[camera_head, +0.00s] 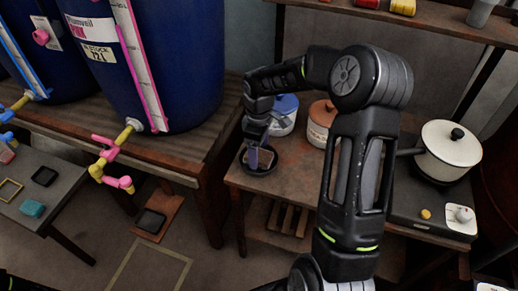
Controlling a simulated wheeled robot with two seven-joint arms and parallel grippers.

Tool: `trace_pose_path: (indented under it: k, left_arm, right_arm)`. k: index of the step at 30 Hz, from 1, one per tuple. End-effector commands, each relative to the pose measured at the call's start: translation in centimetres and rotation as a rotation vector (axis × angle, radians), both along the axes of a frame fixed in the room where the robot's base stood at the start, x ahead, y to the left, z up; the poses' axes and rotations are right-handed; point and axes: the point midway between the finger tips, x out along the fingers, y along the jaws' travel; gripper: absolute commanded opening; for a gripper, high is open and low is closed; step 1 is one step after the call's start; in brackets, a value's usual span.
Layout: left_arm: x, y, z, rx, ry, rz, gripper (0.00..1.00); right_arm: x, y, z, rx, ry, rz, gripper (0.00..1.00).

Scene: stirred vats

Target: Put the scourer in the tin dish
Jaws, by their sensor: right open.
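A small dark round dish (264,171), which looks like the tin dish, sits on the wooden table at its left front. My right gripper (254,157) points down at the dish from above. It is open, with its fingertips in or just over the dish. The fingers hide part of the inside, and I cannot tell what lies in it. I cannot make out the scourer for certain. A small teal block (33,209) lies on the low grey table at the left. My left gripper is not in view.
A blue-lidded pot (284,122) and a brown-lidded pot (321,122) stand behind the dish. A cream pot (449,150) sits on a hob at the right. Large blue vats (165,70) with pink and yellow taps stand at the left. A shelf (420,22) runs above.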

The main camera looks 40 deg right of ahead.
Motion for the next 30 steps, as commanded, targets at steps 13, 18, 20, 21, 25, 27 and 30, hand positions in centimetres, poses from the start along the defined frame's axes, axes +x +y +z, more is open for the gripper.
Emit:
trace_pose_path:
  k: [13, 18, 20, 21, 25, 27, 30]
  left_arm:
    - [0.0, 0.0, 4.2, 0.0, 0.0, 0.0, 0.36]
    - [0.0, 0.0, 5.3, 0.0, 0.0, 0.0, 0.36]
    - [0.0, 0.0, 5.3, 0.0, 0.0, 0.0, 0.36]
    - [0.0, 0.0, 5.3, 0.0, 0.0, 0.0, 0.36]
    - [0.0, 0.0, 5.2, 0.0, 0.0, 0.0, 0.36]
    - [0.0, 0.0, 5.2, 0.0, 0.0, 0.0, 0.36]
    - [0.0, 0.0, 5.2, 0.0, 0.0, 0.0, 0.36]
  right_arm:
    - [0.0, 0.0, 5.5, -0.001, -0.002, 0.0, 0.79]
    - [0.0, 0.0, 7.1, 0.0, 0.0, 0.0, 0.79]
    - [0.0, 0.0, 7.1, 0.0, 0.0, 0.0, 0.79]
    - [0.0, 0.0, 7.1, 0.0, 0.0, 0.0, 0.79]
    - [0.0, 0.0, 7.0, 0.0, 0.0, 0.0, 0.79]
    - [0.0, 0.0, 7.0, 0.0, 0.0, 0.0, 0.79]
    - [0.0, 0.0, 7.0, 0.0, 0.0, 0.0, 0.79]
